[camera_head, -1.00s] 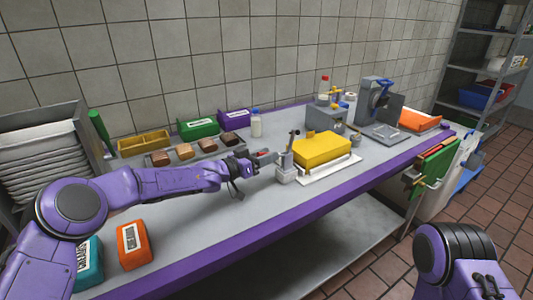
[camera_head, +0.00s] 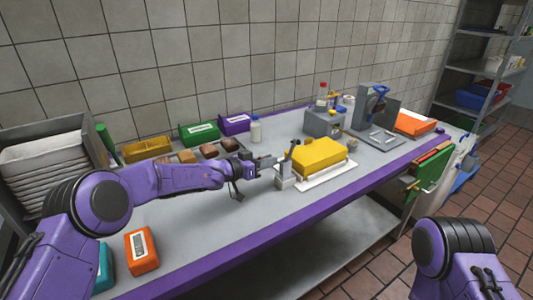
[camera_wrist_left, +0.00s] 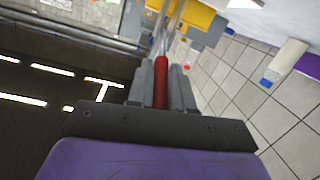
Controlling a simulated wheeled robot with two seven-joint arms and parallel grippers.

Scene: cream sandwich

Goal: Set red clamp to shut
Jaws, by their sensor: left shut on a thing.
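A red handle (camera_wrist_left: 161,88), which looks like part of the red clamp, lies between the fingers of my left gripper in the left wrist view. My left gripper (camera_wrist_left: 161,78) is shut on it. In the head view my left gripper (camera_head: 265,163) is just left of a small grey upright fixture (camera_head: 285,176) with a dark lever. That fixture stands at the left end of a white tray (camera_head: 335,175) bearing a yellow block (camera_head: 318,154). The rest of the clamp is hard to make out. My right gripper is out of view.
Behind my left arm are a yellow tray (camera_head: 146,149), a green box (camera_head: 198,133), a purple box (camera_head: 234,123) and a white bottle (camera_head: 256,130). An orange box (camera_head: 141,251) lies near the front. A grey machine (camera_head: 378,105) stands further right.

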